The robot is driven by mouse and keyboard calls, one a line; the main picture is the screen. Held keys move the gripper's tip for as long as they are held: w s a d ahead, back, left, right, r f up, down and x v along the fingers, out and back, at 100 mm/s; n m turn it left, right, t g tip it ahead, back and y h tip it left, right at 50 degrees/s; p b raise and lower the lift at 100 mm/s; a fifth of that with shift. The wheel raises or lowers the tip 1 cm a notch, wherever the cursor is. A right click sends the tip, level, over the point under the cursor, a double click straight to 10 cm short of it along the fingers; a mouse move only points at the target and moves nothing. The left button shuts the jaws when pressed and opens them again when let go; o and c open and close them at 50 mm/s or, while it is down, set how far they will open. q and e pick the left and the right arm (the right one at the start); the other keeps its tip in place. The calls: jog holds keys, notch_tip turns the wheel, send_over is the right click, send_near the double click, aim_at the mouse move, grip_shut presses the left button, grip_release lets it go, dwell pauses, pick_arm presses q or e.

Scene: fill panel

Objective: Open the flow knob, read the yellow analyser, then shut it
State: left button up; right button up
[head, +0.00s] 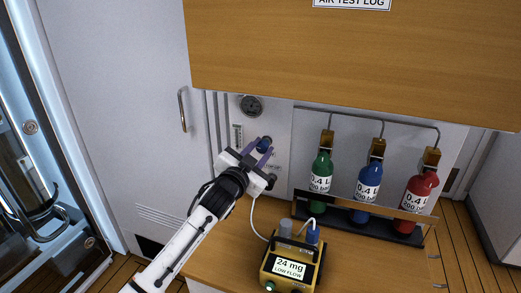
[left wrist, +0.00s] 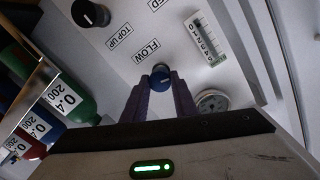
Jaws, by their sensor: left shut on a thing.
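The blue flow knob (head: 264,144) is on the grey wall panel; in the left wrist view the knob (left wrist: 160,77) sits under the FLOW label (left wrist: 146,51). My left gripper (head: 258,155) is shut on the knob, with its two purple fingers (left wrist: 160,100) on either side of it. The yellow analyser (head: 291,266) stands on the wooden counter, and its screen reads "24 mg LOW FLOW". A white tube runs from the panel area down to it. My right gripper is in neither view.
Green (head: 321,172), blue (head: 369,184) and red (head: 419,200) bottles stand in a dark rack at the right. A black knob (left wrist: 90,13) is near the TOP UP label. A wooden cabinet (head: 350,60) overhangs the panel. A round gauge (head: 251,105) is above the flow knob.

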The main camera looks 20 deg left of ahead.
pick_arm(q)
jog(key=m, duration=1.1)
jog(key=shift+y, duration=0.3)
jog(key=shift+m, duration=1.8)
jog(key=o, duration=1)
jog(key=shift+d+f, duration=0.1)
jog(key=s, duration=1)
jog(key=shift+s+r+b, duration=0.2)
jog(key=shift+r+b, duration=0.05)
jog(key=shift+b, duration=0.1)
